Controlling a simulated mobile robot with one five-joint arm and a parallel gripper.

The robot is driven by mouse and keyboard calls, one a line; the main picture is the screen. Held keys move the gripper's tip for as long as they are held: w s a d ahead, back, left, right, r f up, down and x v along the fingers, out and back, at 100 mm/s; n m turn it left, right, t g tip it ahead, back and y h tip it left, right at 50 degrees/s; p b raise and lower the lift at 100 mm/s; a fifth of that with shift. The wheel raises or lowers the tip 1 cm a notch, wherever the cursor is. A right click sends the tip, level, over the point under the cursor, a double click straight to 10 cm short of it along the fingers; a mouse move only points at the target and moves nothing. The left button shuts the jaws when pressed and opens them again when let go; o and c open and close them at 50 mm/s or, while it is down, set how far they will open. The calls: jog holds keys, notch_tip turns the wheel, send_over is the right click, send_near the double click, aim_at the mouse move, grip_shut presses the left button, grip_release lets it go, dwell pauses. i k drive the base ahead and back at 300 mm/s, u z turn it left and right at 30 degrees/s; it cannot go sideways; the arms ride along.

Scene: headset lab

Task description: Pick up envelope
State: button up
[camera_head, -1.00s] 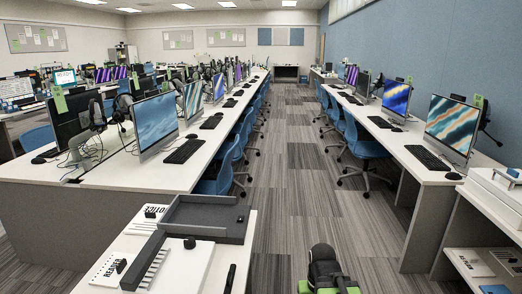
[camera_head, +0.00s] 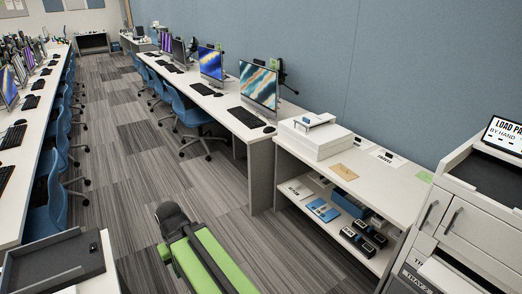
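A small flat tan piece that looks like the envelope (camera_head: 344,171) lies on the white top of the low shelf unit (camera_head: 395,195), at the right. It lies in front of the white box-like device and is uncovered. My green and black arm shows at the bottom middle, over the floor and well apart from the tan piece. The fingers of my gripper do not show.
A white device (camera_head: 316,138) stands behind the tan piece. Papers lie beside it, and the lower shelf holds a blue booklet (camera_head: 323,210) and several dark devices. A grey printer-like cabinet (camera_head: 465,215) stands far right. The aisle floor (camera_head: 130,150) is clear.

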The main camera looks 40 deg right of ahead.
aim_at(348, 175)
jog(key=u, duration=0.05)
jog(key=k, duration=1.65)
jog(key=z, duration=0.7)
jog(key=i, duration=1.05)
jog(key=z, duration=1.5)
